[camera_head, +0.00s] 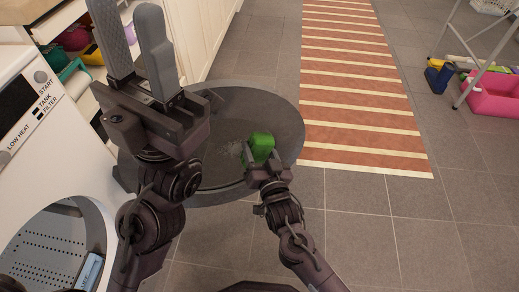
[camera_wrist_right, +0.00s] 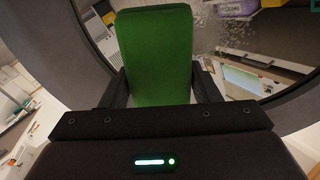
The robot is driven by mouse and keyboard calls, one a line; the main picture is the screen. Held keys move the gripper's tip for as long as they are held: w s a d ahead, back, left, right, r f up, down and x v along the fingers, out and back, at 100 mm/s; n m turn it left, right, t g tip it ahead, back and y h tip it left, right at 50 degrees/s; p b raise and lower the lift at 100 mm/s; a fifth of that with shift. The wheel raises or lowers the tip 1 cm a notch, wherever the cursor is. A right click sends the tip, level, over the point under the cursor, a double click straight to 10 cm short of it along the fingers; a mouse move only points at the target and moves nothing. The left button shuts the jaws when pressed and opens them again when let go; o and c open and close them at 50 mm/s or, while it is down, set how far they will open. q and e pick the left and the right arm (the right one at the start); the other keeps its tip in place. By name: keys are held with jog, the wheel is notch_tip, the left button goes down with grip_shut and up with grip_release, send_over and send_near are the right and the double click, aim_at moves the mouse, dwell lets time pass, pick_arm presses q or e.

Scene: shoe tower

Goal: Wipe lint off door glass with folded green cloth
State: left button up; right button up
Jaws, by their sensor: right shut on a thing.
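The round, dark door (camera_head: 290,105) of the white dryer stands open, and its glass (camera_head: 215,175) lies below my arms. Pale lint (camera_head: 232,148) is speckled on the glass just left of the cloth. It also shows as specks in the right wrist view (camera_wrist_right: 207,45). My right gripper (camera_head: 260,160) is shut on the folded green cloth (camera_head: 260,146), over the right part of the glass. The cloth (camera_wrist_right: 155,50) stands out between the fingers; I cannot tell whether it touches the glass. My left gripper (camera_head: 134,40) is empty, fingers up and apart, hiding the door's left part.
The white dryer (camera_head: 50,150) stands at the left, with a blue-white item (camera_head: 90,270) at its opening. Shelves with coloured items (camera_head: 75,40) are behind it. A striped rug (camera_head: 350,90) lies beyond the door. A pink basin (camera_head: 495,95) and metal rack legs (camera_head: 470,85) are far right.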

jog(key=shift+s+a+r, duration=0.25)
jog(key=shift+a, duration=0.4)
jog(key=shift+s+a+f, duration=0.1)
jog(key=shift+s+a, duration=0.4)
jog(key=shift+a, duration=0.85)
jog(key=shift+s+a, duration=0.5)
jog(key=shift+a, duration=0.85)
jog(key=shift+s+a+f, duration=0.1)
jog(key=shift+s+a, duration=0.4)
jog(key=shift+a, duration=0.85)
jog(key=shift+r, duration=0.1)
jog(key=shift+s+d+r+p, duration=0.1)
jog(key=shift+s+d+p, duration=0.2)
jog(key=shift+s+p, duration=0.45)
jog(key=p, duration=0.3)
send_near(220, 149)
jog(key=shift+w+a, duration=0.15)
jog(key=shift+w, duration=0.25)
jog(key=shift+s, duration=0.1)
